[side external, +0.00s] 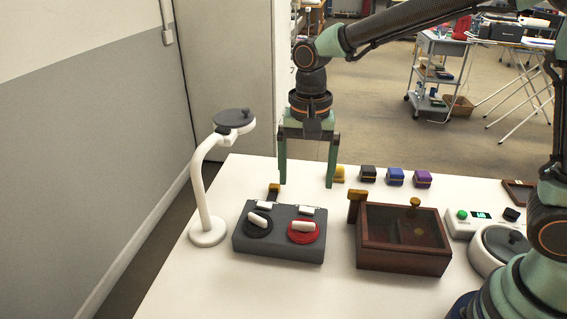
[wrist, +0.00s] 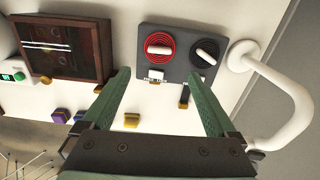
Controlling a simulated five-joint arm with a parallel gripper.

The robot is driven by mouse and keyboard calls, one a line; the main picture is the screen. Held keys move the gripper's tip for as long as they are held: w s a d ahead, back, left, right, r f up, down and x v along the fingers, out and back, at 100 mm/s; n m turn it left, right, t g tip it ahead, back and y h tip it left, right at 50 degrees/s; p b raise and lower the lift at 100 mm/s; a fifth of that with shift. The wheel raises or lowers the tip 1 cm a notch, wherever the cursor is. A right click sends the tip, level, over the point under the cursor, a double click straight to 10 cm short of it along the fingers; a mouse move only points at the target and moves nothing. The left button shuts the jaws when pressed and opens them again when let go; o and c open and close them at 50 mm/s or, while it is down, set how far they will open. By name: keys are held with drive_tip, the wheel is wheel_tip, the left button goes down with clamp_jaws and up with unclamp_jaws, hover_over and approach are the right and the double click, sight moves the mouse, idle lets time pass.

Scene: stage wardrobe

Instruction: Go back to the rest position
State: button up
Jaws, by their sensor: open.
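My gripper (side external: 307,183) hangs above the far side of the white table, with its two green fingers spread and nothing between them. In the wrist view its fingers (wrist: 163,100) reach toward the dark grey control box. That box (side external: 279,251) has a black dial (side external: 259,224) and a red dial (side external: 303,232), each with a white handle, and it also shows in the wrist view (wrist: 178,44). The fingertips are above and behind the box and look apart from it.
A white lamp (side external: 207,191) stands left of the box. A brown wooden box with a clear lid (side external: 403,240) is to the right. Yellow, black, blue (side external: 395,176) and purple blocks line the back edge. A white round device (side external: 497,247) is near my arm. The front left tabletop is clear.

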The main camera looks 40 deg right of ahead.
drive_tip(key=shift+r, duration=0.3)
drive_tip(key=s+d+r+n+t, duration=0.2)
drive_tip(key=s+d+r+n, duration=0.1)
drive_tip(key=d, duration=0.3)
drive_tip(key=s+d+r+n+t, duration=0.3)
drive_tip(key=s+d+n, duration=0.2)
drive_tip(key=s+d, duration=0.1)
drive_tip(key=shift+s+d+r+n+t, duration=0.25)
drive_tip(key=shift+s+d+n+t, duration=0.05)
drive_tip(key=shift+d, duration=0.15)
